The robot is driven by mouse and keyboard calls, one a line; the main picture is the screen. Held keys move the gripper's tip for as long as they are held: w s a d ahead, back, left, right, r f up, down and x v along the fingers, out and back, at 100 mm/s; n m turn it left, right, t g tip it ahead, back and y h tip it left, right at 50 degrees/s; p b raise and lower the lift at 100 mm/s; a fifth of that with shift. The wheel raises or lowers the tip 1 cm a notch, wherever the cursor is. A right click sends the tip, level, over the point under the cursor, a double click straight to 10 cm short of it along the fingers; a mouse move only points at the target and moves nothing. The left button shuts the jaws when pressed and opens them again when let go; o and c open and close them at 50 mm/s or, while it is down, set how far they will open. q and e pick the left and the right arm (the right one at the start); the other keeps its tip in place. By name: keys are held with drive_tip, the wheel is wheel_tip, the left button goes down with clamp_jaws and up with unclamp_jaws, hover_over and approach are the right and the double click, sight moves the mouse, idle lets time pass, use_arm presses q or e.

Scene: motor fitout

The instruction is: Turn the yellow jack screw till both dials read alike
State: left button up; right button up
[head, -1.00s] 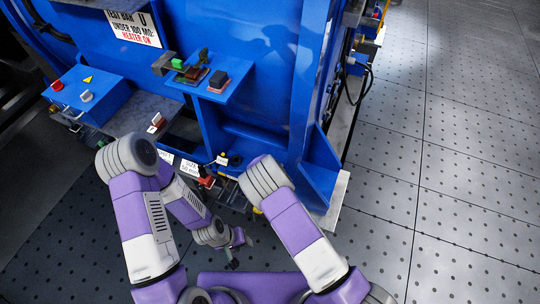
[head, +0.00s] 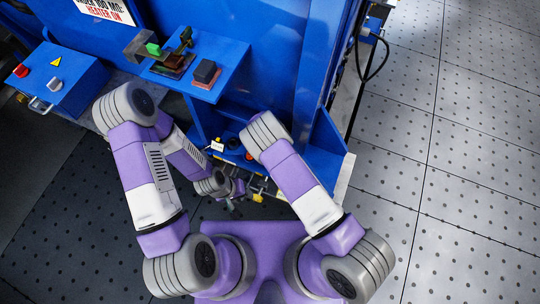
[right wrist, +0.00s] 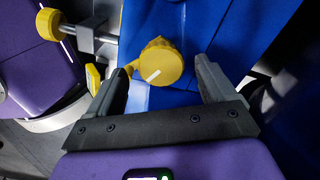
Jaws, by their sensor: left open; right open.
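In the right wrist view, a round yellow knob (right wrist: 160,62) with a white pointer line sits on a blue panel. My right gripper (right wrist: 161,68) is open, with its fingertips on either side of the knob in the picture; I cannot tell if they touch it. A second yellow knob (right wrist: 49,24) on a grey metal shaft lies at the upper left. I cannot tell which is the jack screw. In the head view my left gripper (head: 237,191) is open, low in front of the blue machine. A small yellow part (head: 258,198) shows beside it. I see no readable dials.
A blue shelf (head: 225,77) carries small blocks. A red knob (head: 248,156) and a small white tag (head: 216,146) sit low on the machine. Open perforated floor (head: 450,150) lies at the right.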

drive_tip(key=shift+f, duration=0.8)
drive_tip(key=c, duration=1.1)
drive_tip(key=shift+o, duration=0.2)
drive_tip(key=shift+m, duration=0.3)
